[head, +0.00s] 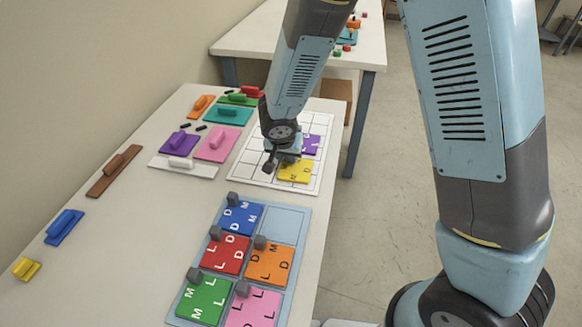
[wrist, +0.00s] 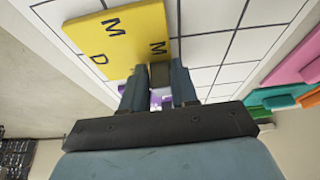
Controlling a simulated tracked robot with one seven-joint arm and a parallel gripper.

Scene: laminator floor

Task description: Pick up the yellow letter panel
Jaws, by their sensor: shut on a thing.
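The yellow letter panel (head: 296,171) is at the white grid board (head: 262,178), near its right side. It also shows in the wrist view (wrist: 120,42) with black letters M, M and D. My gripper (head: 281,161) is at the panel's edge. In the wrist view, my gripper (wrist: 160,80) is shut on the dark grey knob (wrist: 160,74) of the yellow panel. I cannot tell whether the panel touches the board or hangs just above it. A purple panel (head: 311,144) lies on the board just beyond the yellow one, partly hidden.
A blue-grey tray (head: 288,222) in front holds blue, red, orange, green and pink letter panels with grey knobs; its far right cell is empty. Several handled coloured plates, such as a teal one (head: 222,117), lie along the left and back. Another table (head: 240,42) stands behind.

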